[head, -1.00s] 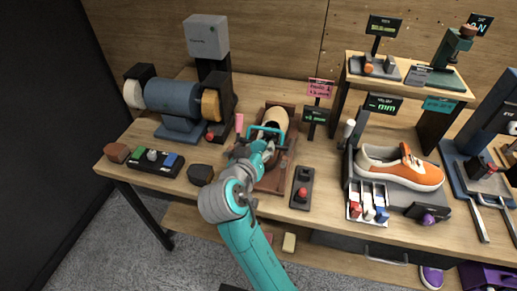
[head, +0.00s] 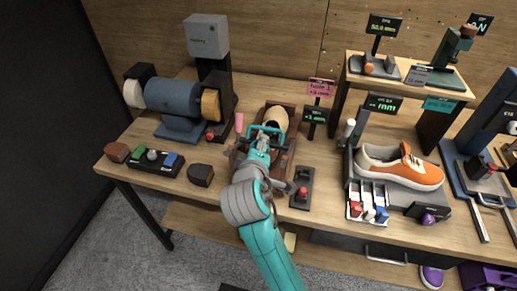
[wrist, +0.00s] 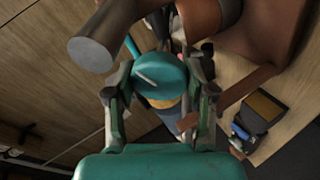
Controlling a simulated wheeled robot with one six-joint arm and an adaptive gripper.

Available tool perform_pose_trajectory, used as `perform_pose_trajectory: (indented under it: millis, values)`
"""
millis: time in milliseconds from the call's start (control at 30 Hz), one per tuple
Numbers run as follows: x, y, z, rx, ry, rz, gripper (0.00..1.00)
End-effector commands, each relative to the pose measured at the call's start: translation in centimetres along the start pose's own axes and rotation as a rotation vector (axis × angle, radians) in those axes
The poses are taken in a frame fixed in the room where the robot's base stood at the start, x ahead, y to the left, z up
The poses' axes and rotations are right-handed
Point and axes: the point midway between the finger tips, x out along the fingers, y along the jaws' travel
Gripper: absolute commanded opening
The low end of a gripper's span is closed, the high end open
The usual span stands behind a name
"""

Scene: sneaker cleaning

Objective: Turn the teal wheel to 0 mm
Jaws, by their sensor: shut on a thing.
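The teal wheel (wrist: 160,75), with a pale line on its face, sits between the two fingers of my gripper (wrist: 160,95) in the wrist view. The fingers are shut on it from both sides. In the head view my gripper (head: 261,143) is at the front of a brown stretcher stand (head: 288,160) with a cream foot form (head: 276,118) and a teal bar. My gripper and arm hide the wheel there. A small dark display (head: 316,115) behind the stand shows green text that looks like +1 mm.
A pink sign (head: 321,88) stands above the display. A small panel with a red knob (head: 302,191) lies right of the stand. A dark block (head: 201,175) and a button box (head: 155,163) lie left. An orange sneaker (head: 400,168) is further right.

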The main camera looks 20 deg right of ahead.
Motion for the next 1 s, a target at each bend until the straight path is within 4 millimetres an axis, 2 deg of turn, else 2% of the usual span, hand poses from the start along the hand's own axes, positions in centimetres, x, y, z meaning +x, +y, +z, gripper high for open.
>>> perform_pose_trajectory:
  millis: [1000]
  values:
    - [0.0, 0.01, 0.1, -0.902, 0.106, -0.159, 0.19]
